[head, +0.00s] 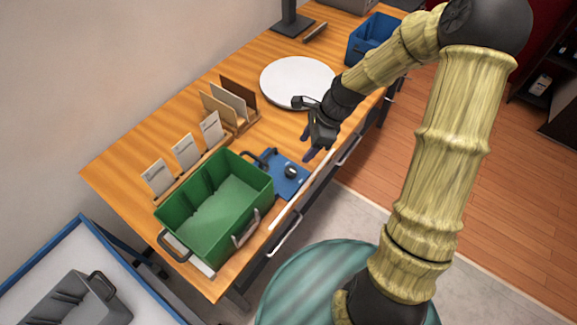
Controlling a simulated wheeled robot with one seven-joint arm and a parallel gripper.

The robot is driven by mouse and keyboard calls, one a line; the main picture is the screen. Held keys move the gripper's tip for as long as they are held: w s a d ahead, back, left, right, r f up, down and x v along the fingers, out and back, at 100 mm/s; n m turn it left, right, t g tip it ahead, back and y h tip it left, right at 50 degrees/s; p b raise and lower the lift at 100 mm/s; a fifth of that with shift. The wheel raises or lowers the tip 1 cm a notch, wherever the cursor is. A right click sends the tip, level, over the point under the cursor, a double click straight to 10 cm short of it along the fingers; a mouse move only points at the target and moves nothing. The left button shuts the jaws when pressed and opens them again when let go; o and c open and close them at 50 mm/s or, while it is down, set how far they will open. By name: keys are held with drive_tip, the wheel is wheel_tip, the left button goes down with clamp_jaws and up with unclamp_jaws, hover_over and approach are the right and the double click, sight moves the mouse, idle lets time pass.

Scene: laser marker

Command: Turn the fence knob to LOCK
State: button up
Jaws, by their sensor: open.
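A blue plate (286,186) lies on the wooden table beside the green crate, near the table's front edge. A small dark round knob (290,171) sits on it and looks like the fence knob. Its setting and any LOCK mark are too small to read. My gripper (308,147) is open and empty, above the table just beyond the plate and up and to the right of the knob. It appears apart from the knob. The gripper's fingers are small and dark in this view, and their exact height over the table is hard to tell.
The green crate (265,193) stands left of the plate, its handle close to it. Card holders (183,172) and a sorter rack (243,127) stand along the back. A white round disc (283,74) lies beyond my gripper; a blue bin (358,48) stands at the far end.

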sight(291, 169)
drive_tip(key=p+x, duration=0.1)
drive_tip(key=x, duration=1)
drive_tip(key=shift+f, duration=0.4)
